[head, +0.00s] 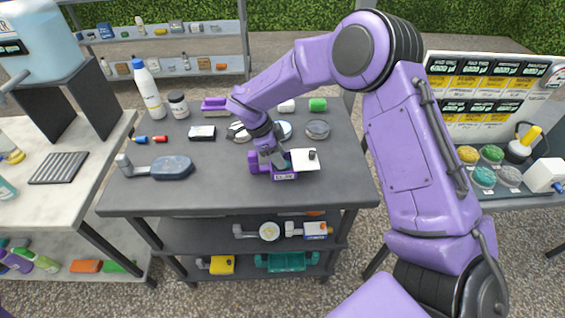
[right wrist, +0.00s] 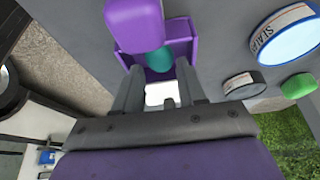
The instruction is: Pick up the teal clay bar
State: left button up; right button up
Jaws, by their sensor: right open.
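A teal piece, which looks like the clay bar (right wrist: 158,62), shows in the right wrist view inside a small open purple holder (right wrist: 181,48). My right gripper (head: 268,156) is over the holder, pointing down. In the right wrist view its open fingers (right wrist: 158,75) stand either side of the teal piece, and I cannot tell whether they touch it. My left gripper is not in view.
Round tins (head: 317,128), a green piece (head: 318,104) and a purple brush-like item (head: 214,105) lie behind. A grey-headed tool (head: 172,168) lies left. The table's front (head: 225,198) is clear.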

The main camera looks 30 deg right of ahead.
jog(key=shift+w+x, duration=0.2)
jog(key=shift+x, duration=0.95)
jog(key=shift+s, duration=0.2)
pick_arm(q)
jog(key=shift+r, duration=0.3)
pick_arm(e)
jog(key=c, duration=0.7)
jog(key=shift+r, duration=0.1)
jog(key=shift+w+r, duration=0.1)
jog(key=shift+r, duration=0.2)
jog(key=s+r, duration=0.1)
jog(key=r, duration=0.1)
jog(key=s+a+r+b, duration=0.1)
jog(key=r, duration=0.1)
jog(key=s+a+r, duration=0.1)
jog(key=r, duration=0.1)
jog(key=shift+s+r+b, duration=0.2)
jog(key=shift+r+b, duration=0.1)
jog(key=shift+r, duration=0.05)
pick_arm(q)
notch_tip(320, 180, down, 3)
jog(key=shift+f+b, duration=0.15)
jog(key=shift+b, duration=0.7)
pick_arm(e)
jog(key=s+a+r, duration=0.4)
jog(key=s+r, duration=0.1)
jog(key=s, duration=0.4)
jog(key=shift+a+r, duration=0.2)
jog(key=shift+r, duration=0.05)
jog(key=shift+s, duration=0.1)
